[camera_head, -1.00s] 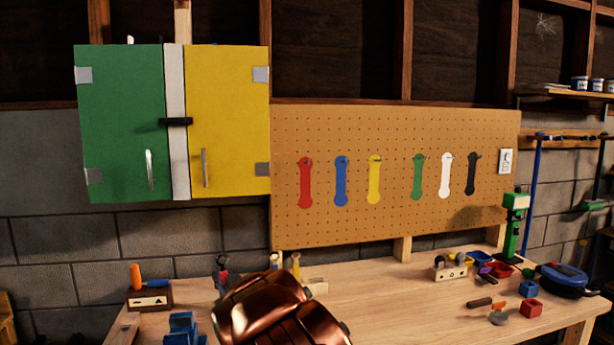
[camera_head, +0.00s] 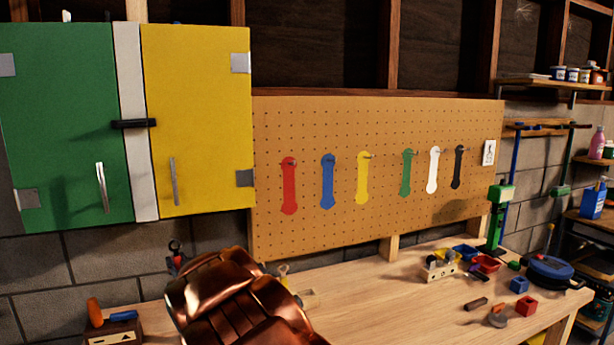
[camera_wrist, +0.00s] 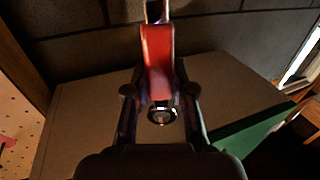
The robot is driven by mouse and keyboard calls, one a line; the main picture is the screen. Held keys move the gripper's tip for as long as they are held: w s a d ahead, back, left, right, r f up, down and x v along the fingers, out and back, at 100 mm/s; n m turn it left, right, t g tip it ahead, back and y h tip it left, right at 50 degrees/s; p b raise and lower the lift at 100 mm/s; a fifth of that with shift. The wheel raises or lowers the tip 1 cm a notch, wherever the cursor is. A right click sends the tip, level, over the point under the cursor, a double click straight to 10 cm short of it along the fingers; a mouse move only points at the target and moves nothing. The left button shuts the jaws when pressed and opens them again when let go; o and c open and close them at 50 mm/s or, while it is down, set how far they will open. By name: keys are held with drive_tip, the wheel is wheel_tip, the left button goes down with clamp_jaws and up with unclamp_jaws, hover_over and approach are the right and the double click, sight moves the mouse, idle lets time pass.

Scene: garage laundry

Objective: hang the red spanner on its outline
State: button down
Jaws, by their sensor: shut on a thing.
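The red spanner (camera_wrist: 158,62) is between the fingers of my gripper (camera_wrist: 157,88) in the wrist view. Its red handle points away from the wrist, and a shiny metal ring end sits near the fingers. In the head view my copper-coloured arm hides most of the gripper; a small dark and red tip shows past it. The red spanner outline (camera_head: 289,187) is leftmost in a row on the pegboard (camera_head: 330,230), with a peg near its top. The outline is bare, and the spanner is apart from it, lower and to the left.
Blue, yellow, green, white and black outlines with pegs continue to the right. A green and yellow cabinet (camera_head: 196,120) hangs left of the pegboard. The workbench (camera_head: 390,300) below holds a tool block (camera_head: 440,267), small bins and a blue pan (camera_head: 550,269) at right; its middle is clear.

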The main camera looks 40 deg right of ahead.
drive_tip(key=shift+f+n, duration=0.15)
drive_tip(key=shift+n, duration=0.15)
